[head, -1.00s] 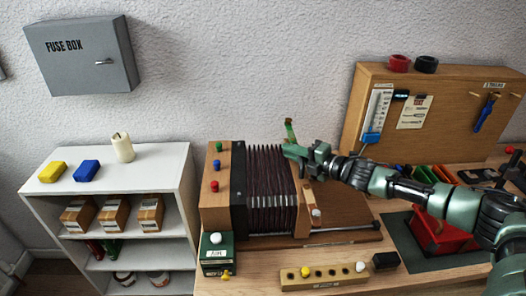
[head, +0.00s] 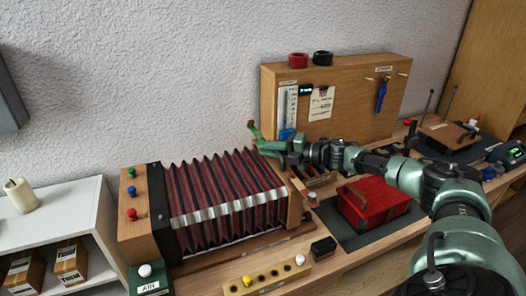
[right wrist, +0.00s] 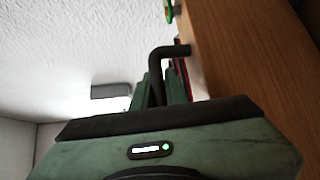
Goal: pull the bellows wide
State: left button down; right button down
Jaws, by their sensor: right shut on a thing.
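The bellows (head: 222,195) stands on the bench in the head view, its dark red and black folds spread out wide. Its fixed wooden end (head: 133,236) with coloured knobs is at the left. Its moving wooden end board (head: 291,198) is at the right. My right gripper (head: 262,145) is at the top of that moving end. In the right wrist view, a black bent handle (right wrist: 158,70) stands between the right fingers, which are shut on it. The wooden board (right wrist: 245,60) shows beside it. My left gripper is out of view.
A red box (head: 375,200) sits on a dark mat right of the bellows. A wooden strip with pegs (head: 265,278) and a small black block (head: 323,247) lie in front. A wooden tool board (head: 345,75) stands behind. A white shelf (head: 70,220) is at the left.

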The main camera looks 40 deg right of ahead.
jog(key=shift+a, duration=0.1)
jog(key=c, duration=1.7)
grip_release()
jog(key=shift+w+a, duration=0.1)
jog(key=shift+b+v, duration=1.55)
jog(key=shift+v, duration=2.35)
jog(key=shift+f, duration=0.1)
jog(key=shift+f, duration=0.1)
